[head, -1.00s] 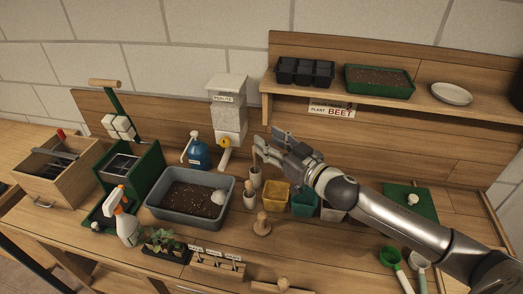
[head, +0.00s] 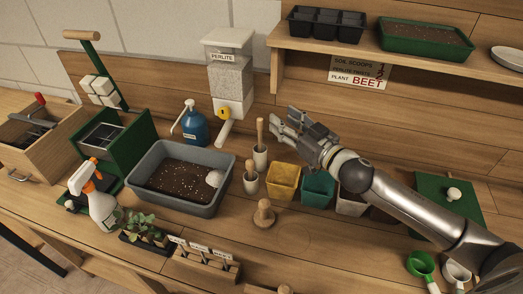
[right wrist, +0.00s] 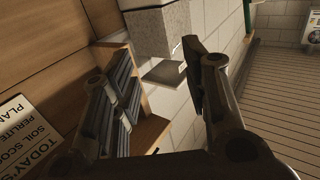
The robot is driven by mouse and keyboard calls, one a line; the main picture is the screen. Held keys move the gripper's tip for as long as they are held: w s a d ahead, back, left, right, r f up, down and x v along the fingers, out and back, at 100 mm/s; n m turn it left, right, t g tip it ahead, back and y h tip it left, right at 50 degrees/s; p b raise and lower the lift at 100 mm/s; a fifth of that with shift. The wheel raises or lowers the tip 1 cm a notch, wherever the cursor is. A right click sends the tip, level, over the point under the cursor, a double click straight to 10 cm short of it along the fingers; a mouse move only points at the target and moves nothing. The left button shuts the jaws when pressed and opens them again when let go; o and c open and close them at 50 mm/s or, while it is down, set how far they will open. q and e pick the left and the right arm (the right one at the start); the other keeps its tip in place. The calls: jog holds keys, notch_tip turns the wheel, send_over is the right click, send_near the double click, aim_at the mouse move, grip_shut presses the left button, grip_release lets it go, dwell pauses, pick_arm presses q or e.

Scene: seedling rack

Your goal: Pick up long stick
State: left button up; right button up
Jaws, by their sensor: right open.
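Two wooden sticks stand in small white cups near the middle of the bench in the head view. The longer-looking stick (head: 260,130) stands in the rear cup (head: 260,157), and a shorter stick (head: 250,165) stands in the front cup (head: 250,184). My right gripper (head: 284,124) is open and empty, just right of the longer stick's top and apart from it in the picture. Its spread fingers also show in the right wrist view (right wrist: 155,80), with no stick visible between them. My left gripper is not in view.
A perlite dispenser (head: 230,85) and blue pump bottle (head: 194,126) stand behind. A grey soil tub (head: 147,162) is left; yellow (head: 284,180) and teal (head: 317,187) pots are right. A wooden tamper (head: 264,214) stands in front. The shelf edge (head: 400,64) is above right.

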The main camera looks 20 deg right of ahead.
jog(key=b, duration=0.6)
send_near(262, 129)
jog(key=r, duration=0.1)
jog(key=shift+f+p+x, duration=0.15)
jog(key=shift+p+x, duration=0.25)
jog(key=shift+x, duration=1.45)
jog(key=shift+f+p+x, duration=0.2)
jog(key=shift+p+x, duration=0.25)
jog(key=shift+x, duration=1.4)
jog(key=shift+f+p+x, duration=0.15)
jog(key=shift+p+x, duration=0.25)
jog(key=shift+x, duration=1.5)
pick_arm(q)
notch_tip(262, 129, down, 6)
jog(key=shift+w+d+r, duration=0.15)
pick_arm(e)
grip_shut()
